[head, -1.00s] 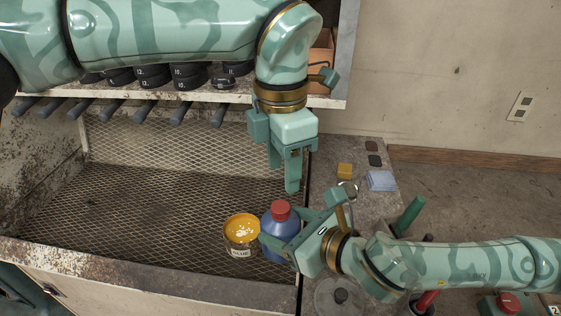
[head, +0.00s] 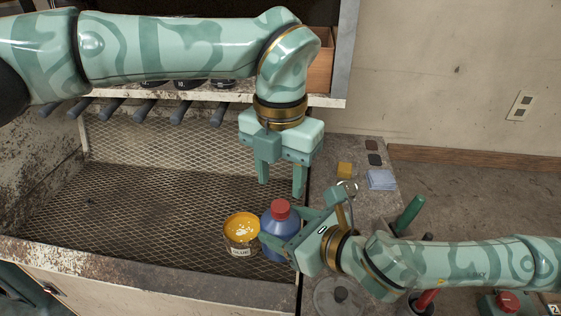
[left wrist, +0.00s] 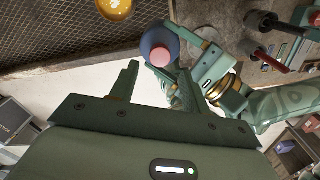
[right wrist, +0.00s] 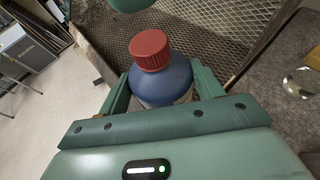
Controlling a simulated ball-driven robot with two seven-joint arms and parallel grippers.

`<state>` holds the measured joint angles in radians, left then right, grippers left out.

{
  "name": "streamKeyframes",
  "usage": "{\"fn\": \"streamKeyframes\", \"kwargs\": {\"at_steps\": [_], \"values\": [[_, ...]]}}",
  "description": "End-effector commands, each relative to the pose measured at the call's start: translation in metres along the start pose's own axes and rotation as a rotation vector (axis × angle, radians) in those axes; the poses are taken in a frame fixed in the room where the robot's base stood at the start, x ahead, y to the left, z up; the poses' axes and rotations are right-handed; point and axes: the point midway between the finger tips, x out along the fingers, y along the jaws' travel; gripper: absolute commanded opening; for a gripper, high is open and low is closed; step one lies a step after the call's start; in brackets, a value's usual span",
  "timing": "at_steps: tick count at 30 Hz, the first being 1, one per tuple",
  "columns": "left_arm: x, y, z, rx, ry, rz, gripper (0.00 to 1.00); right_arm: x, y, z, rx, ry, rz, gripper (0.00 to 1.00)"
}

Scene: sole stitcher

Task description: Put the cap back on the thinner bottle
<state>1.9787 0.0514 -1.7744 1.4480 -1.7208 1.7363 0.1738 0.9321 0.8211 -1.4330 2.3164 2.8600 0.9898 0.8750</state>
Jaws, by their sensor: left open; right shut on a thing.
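A blue bottle (head: 275,237) with a red cap (head: 280,209) on top stands upright at the right end of the mesh tray. My right gripper (head: 277,238) is shut around the bottle's body; the right wrist view shows the bottle (right wrist: 163,85) between its fingers and the red cap (right wrist: 150,48) seated on its neck. My left gripper (head: 281,188) is open and empty, above and behind the bottle. The left wrist view shows the red cap (left wrist: 160,57) beyond its fingertips, with a gap between them.
An open yellow glue tin (head: 240,236) stands just left of the bottle. The mesh tray (head: 120,210) is otherwise clear. A grey bench at the right holds a yellow block (head: 345,170), blue cloths (head: 381,180) and a green-handled tool (head: 409,214).

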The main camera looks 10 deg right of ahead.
Motion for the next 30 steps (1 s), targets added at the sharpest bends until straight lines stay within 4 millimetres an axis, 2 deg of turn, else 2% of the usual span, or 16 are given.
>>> {"fn": "streamKeyframes", "kwargs": {"at_steps": [3, 9, 14, 22, 23, 27, 30], "values": [[0.021, 0.000, 0.000, 0.000, 0.003, -0.002, 0.47, 0.000, 0.000, 0.000, 0.000, -0.001, 0.000, 0.02], [0.046, 0.000, 0.000, 0.000, 0.001, -0.001, 0.47, 0.000, 0.000, 0.000, 0.000, -0.001, 0.000, 0.02], [0.054, 0.000, 0.000, 0.000, 0.000, 0.000, 0.47, 0.000, 0.000, 0.000, 0.000, -0.001, 0.000, 0.02], [0.055, 0.000, 0.000, 0.000, -0.001, 0.000, 0.47, 0.000, 0.000, 0.000, 0.000, -0.001, 0.000, 0.02], [0.055, 0.000, 0.000, 0.000, -0.001, 0.000, 0.41, 0.000, 0.000, 0.000, 0.000, -0.001, 0.000, 0.02], [0.055, 0.000, 0.000, 0.000, -0.001, 0.000, 0.02, 0.000, 0.000, 0.000, 0.000, -0.001, 0.000, 0.02], [0.055, 0.000, 0.000, 0.000, -0.001, 0.000, 0.01, 0.000, 0.000, 0.000, 0.000, -0.001, 0.000, 0.02]]}}
